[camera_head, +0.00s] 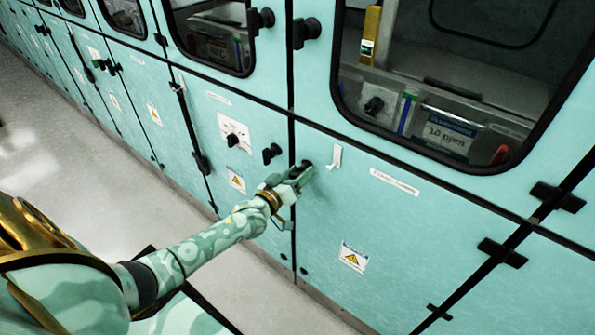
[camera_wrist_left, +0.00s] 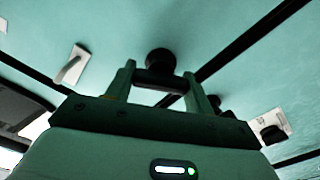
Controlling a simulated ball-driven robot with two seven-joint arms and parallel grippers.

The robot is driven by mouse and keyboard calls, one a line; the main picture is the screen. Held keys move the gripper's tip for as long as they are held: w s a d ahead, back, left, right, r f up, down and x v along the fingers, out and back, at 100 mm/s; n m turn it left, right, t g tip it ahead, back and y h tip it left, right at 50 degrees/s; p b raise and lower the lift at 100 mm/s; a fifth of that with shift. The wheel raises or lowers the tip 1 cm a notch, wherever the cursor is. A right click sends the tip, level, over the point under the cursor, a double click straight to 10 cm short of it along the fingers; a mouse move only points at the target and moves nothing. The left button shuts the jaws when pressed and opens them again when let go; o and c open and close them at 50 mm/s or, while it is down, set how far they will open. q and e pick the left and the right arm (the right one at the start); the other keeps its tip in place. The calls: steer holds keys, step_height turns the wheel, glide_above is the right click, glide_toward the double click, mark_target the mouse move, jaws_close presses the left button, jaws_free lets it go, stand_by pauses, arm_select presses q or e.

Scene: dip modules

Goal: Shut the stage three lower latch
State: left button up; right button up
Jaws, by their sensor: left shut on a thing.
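The lower latch (camera_head: 305,163) is a black knob-like handle at the left edge of a mint-green lower panel. It also shows in the left wrist view (camera_wrist_left: 160,61), at the top of the fingers. My left gripper (camera_head: 295,178) reaches it from below left. In the left wrist view its two fingers (camera_wrist_left: 160,82) stand on either side of the latch's dark handle part and are shut on it. The fingers partly hide the latch in the head view, and I cannot tell its exact turn. My right gripper is in neither view.
A white hook-shaped handle (camera_head: 335,157) is just right of the latch. Another black latch (camera_head: 271,153) and a dial plate (camera_head: 234,135) are to the left. Black upper latches (camera_head: 306,30) flank the windows. Grey floor (camera_head: 60,150) is open at left.

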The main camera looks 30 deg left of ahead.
arm_select(q)
steer(key=n, duration=0.5)
steer(key=shift+a+n+p, duration=0.1)
steer(key=shift+n+p, duration=0.2)
steer(key=n, duration=0.3)
steer(key=shift+f, duration=0.15)
steer(key=shift+n+b, duration=0.3)
steer(key=shift+n, duration=1.4)
steer(key=o, duration=1)
steer(key=s+p, duration=0.1)
steer(key=s, duration=0.4)
steer(key=s+a, duration=0.1)
steer(key=s, duration=0.5)
steer(key=s+p, duration=0.1)
steer(key=s, duration=0.4)
steer(key=shift+s+a+p, duration=0.15)
steer(key=shift+a+p, duration=0.05)
steer(key=shift+p, duration=0.1)
